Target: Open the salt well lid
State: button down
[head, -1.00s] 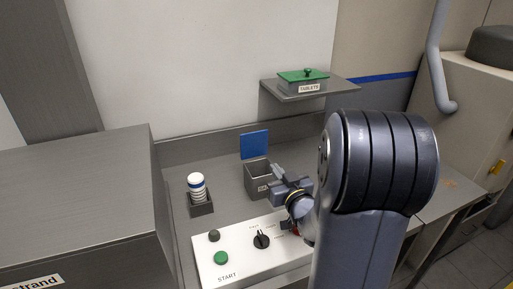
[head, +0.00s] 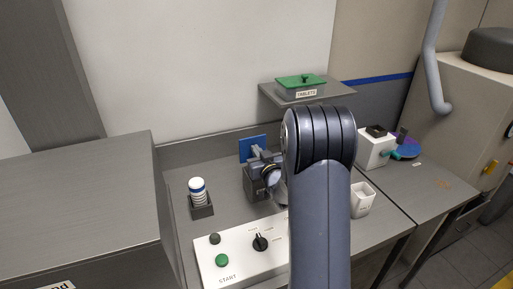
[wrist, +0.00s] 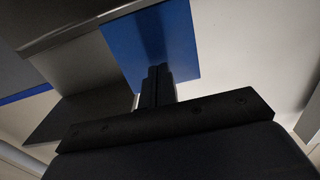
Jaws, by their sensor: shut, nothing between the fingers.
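The salt well (head: 248,184) is a grey open-topped box on the counter in the head view, partly hidden by my gripper. Its blue lid (head: 246,143) stands upright at the back edge of the box. My gripper (head: 255,150) is over the box, with its fingertips in front of the lid's face. In the wrist view my gripper (wrist: 157,72) is shut and empty. Its fingertips overlap the lower part of the blue lid (wrist: 160,35); I cannot tell whether they touch it.
A white, blue-banded shaker (head: 198,190) stands left of the well. The control panel (head: 235,262) with START button lies in front. A shelf (head: 345,88) holds the green-lidded tablets box (head: 300,84). A white cup (head: 362,199) and a white box (head: 374,150) stand to the right.

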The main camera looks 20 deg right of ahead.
jog(key=shift+w, duration=0.2)
jog(key=shift+r, duration=0.1)
jog(key=shift+w+r+g+b, duration=0.2)
jog(key=shift+w+g+b, duration=0.35)
jog(key=shift+w, duration=0.2)
dwell(0.4)
